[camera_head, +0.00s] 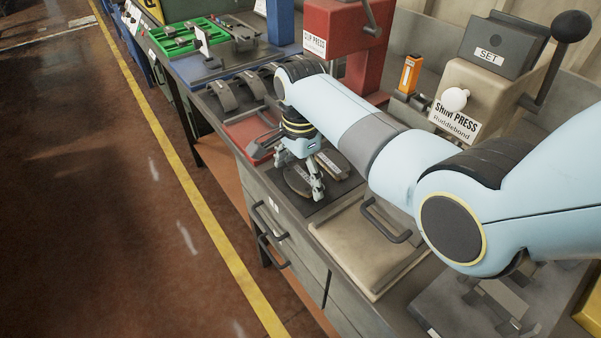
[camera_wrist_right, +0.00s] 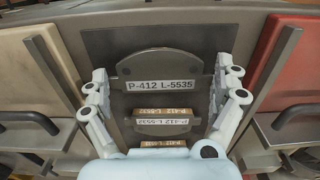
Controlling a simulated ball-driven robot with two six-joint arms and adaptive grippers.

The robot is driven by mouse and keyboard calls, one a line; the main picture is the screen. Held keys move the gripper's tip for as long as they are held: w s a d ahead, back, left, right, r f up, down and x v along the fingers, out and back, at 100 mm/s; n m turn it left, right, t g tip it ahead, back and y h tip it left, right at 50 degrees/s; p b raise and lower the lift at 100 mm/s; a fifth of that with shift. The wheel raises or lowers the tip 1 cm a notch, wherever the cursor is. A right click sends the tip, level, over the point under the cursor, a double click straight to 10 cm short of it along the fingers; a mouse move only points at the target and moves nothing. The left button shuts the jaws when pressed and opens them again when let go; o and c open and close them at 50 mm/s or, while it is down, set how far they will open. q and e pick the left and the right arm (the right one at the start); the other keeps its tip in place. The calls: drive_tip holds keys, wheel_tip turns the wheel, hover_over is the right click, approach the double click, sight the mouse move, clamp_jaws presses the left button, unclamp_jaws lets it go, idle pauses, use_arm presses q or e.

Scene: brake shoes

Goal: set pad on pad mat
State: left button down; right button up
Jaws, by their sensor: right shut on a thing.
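The dark pad mat (camera_head: 349,184) lies on the bench, and its bare part shows behind the gripper in the right wrist view (camera_wrist_right: 110,42). My right gripper (camera_head: 303,176) is low over the mat, with its fingers shut on the sides of a dark pad (camera_head: 297,181). In the right wrist view a dark plate labelled P-412 L-5535 (camera_wrist_right: 160,70) lies between the fingers, with smaller labelled pieces (camera_wrist_right: 163,122) nearer the camera. Another labelled pad (camera_head: 333,164) lies beside the gripper on the mat. Whether the held pad touches the mat is unclear. My left gripper is not in view.
A red tray (camera_head: 250,130) lies behind the mat and a tan tray (camera_head: 350,245) in front. Curved brake shoes (camera_head: 222,97) stand farther back. A red press (camera_head: 345,45) and a beige shim press (camera_head: 475,90) stand along the wall side. The floor at left is open.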

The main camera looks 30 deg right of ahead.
sight(300, 178)
drive_tip(key=o, duration=1)
drive_tip(key=shift+f, duration=0.1)
wheel_tip(300, 178, up, 12)
drive_tip(key=shift+p, duration=0.35)
